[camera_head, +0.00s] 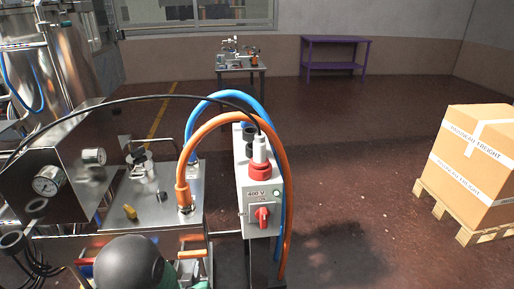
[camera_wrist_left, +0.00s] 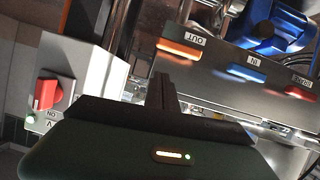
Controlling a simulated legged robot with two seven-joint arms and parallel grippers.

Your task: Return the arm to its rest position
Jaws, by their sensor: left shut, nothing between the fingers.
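My left arm shows as a dark rounded part at the bottom left of the head view, in front of the steel machine (camera_head: 165,222). Its fingers cannot be made out there. In the left wrist view my left gripper (camera_wrist_left: 165,92) has its dark fingers together with nothing between them. Beyond the fingers is a panel with an orange handle (camera_wrist_left: 180,48) marked OUT, a blue handle (camera_wrist_left: 247,74) marked IN and a red handle (camera_wrist_left: 300,92). The fingertips look apart from these handles. My right gripper is not in view.
A grey 400 V box (camera_head: 262,190) with a red switch (camera_head: 262,216) stands right of the machine. The orange hose (camera_head: 215,122) and blue hose (camera_head: 232,96) arch over it. A carton (camera_head: 470,175) sits on a pallet (camera_head: 450,217) at right. The floor between is clear.

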